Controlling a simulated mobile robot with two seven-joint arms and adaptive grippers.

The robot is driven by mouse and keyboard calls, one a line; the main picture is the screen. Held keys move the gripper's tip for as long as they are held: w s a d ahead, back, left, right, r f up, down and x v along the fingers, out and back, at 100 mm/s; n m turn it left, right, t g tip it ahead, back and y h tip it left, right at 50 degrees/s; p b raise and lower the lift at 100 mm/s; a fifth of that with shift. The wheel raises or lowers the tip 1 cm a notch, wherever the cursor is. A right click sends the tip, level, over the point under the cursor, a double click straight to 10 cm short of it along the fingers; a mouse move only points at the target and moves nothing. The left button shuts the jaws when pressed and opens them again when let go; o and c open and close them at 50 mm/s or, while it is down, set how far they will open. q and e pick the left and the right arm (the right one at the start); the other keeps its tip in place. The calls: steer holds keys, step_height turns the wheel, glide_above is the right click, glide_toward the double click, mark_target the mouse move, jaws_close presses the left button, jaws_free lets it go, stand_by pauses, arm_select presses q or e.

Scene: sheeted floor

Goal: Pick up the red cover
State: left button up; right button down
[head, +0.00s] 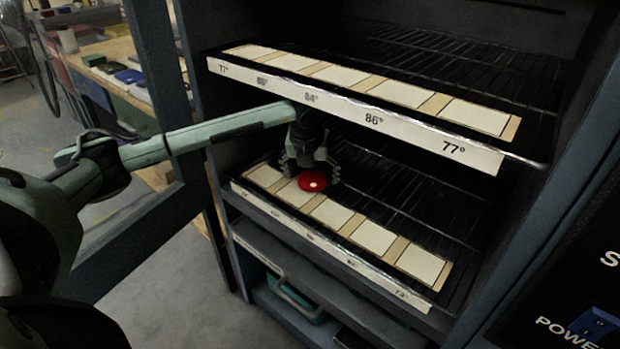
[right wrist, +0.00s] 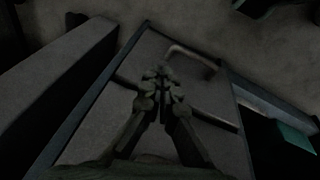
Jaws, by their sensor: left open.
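The red cover (head: 313,183) is a small round disc with a pale spot in its middle. In the head view it is at the lower shelf of the dark cabinet, over the row of pale tiles. My left gripper (head: 311,168) is open and points down at the cover, with its fingers to either side of it. Whether the fingers touch the cover cannot be told. In the right wrist view my right gripper (right wrist: 162,88) has its fingertips together, with nothing seen between them. It is away from the cover, which does not show in that view.
The upper shelf (head: 350,105), with a temperature-labelled front strip, is close above my left gripper. The lower shelf's labelled edge (head: 330,248) is in front. The open door frame (head: 160,70) stands left. A control panel (head: 570,290) is at right. A handle (right wrist: 195,55) shows below my right gripper.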

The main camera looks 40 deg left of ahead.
arm_select(q)
steer(key=c, duration=1.4)
